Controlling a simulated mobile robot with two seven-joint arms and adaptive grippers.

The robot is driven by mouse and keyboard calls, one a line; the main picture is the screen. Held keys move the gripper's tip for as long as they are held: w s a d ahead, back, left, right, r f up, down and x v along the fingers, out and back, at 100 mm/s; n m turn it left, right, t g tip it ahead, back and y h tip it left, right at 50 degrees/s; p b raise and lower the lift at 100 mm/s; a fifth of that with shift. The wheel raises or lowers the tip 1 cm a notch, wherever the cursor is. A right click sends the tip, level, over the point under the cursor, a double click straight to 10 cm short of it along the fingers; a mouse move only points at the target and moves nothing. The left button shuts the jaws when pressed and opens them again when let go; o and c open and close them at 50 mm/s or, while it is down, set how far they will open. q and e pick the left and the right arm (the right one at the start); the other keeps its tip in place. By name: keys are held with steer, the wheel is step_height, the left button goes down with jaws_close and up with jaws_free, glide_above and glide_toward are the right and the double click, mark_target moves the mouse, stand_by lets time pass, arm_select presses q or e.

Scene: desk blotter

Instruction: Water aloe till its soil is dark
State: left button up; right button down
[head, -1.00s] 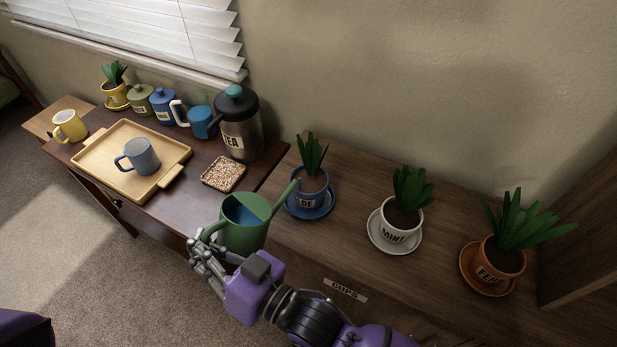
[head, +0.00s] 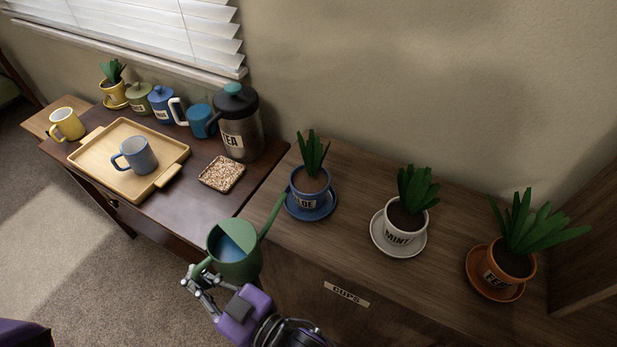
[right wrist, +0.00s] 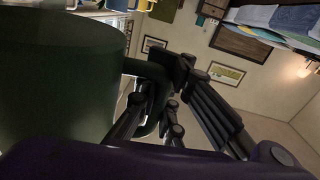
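The aloe (head: 312,152) stands in a blue pot (head: 308,203) on a blue saucer (head: 326,211). Its soil (head: 312,181) looks mid-brown, lighter than the mint's soil. My right gripper (head: 201,279) is shut on the handle of the green watering can (head: 238,262), holding it in front of the furniture's edge. The can is roughly upright with blue water inside. Its spout tip is near the aloe saucer's left side, not over the soil. In the right wrist view the can (right wrist: 60,80) fills the left and the fingers (right wrist: 158,110) are around its handle. My left gripper is out of view.
Right of the aloe stand a white mint pot (head: 398,236) and an orange fern pot (head: 497,277). Bare wood lies in front of the aloe.

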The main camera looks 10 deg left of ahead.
steer(key=shift+w+a+r+p, duration=0.1)
steer(key=shift+a+r+p, duration=0.15)
steer(key=shift+p, duration=0.5)
steer(key=shift+f, duration=0.2)
steer(key=shift+r, duration=0.3)
steer(key=r, duration=0.1)
steer(key=r+m, duration=0.1)
steer(key=r+m+p, duration=0.1)
steer(key=r, duration=0.1)
steer(key=shift+w+d, duration=0.35)
steer(key=shift+w, duration=0.05)
steer(key=shift+w+r, duration=0.1)
steer(key=shift+r, duration=0.15)
steer(key=shift+w+d+r+m+y+p, duration=0.2)
steer(key=shift+r+m+y+p, duration=0.15)
steer(key=shift+r, duration=0.35)
steer(key=shift+w+d+r+m+p, duration=0.1)
steer(key=shift+w+d+r+m, duration=0.15)
steer(key=shift+r, duration=0.3)
steer(key=shift+w+r+m+p, duration=0.1)
steer(key=shift+r+m, duration=0.2)
steer(key=shift+r, duration=0.2)
steer(key=shift+w+d+r+m+p, duration=0.1)
steer(key=shift+w+d+r+m, duration=0.15)
steer(key=shift+r, duration=0.3)
stand_by(0.7)
